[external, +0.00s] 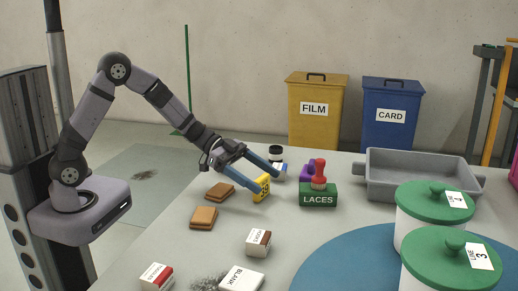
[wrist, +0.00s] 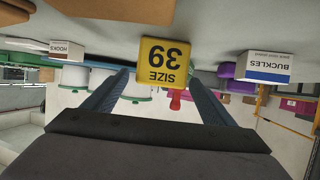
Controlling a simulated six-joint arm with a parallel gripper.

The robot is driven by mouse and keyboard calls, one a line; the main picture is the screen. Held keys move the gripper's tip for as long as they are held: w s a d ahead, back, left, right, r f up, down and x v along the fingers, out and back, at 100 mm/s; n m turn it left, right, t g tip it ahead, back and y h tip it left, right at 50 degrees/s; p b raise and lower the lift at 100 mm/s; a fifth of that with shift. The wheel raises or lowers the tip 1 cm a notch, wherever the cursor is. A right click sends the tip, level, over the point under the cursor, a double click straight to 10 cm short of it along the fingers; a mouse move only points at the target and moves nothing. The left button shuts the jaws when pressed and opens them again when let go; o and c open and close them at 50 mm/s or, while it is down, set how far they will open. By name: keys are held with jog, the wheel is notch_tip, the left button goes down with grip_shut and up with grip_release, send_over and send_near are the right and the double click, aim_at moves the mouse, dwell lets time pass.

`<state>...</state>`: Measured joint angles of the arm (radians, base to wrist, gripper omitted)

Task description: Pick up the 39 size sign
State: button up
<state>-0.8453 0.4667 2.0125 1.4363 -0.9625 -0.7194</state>
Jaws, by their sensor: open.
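The yellow sign (external: 262,185) stands on the grey table at the tip of my arm. In the wrist view, which is upside down, the yellow sign (wrist: 165,62) reads "SIZE 39" and shows between my two blue fingers. My gripper (external: 270,187) is open, with one finger on either side of the sign. In the wrist view my gripper (wrist: 159,82) also shows spread wider than the sign. I cannot tell whether a finger touches it. Part of the sign is hidden by the near finger in the external view.
A green LACES box (external: 318,196) with a red-handled stamp stands to the right. A BUCKLES box (wrist: 263,67) is close by the sign. Brown pads (external: 203,217) lie left, a HOOKS box (external: 257,243) in front. A grey tray (external: 418,176) and green-lidded tubs (external: 450,262) stand right.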

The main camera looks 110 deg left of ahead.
aim_at(265, 180)
jog(key=shift+b+x, duration=0.65)
jog(key=shift+x, duration=1.45)
jog(key=c, duration=1.2)
jog(key=shift+r, duration=0.1)
notch_tip(265, 180, up, 10)
jog(key=p, duration=0.4)
jog(key=shift+p, duration=0.35)
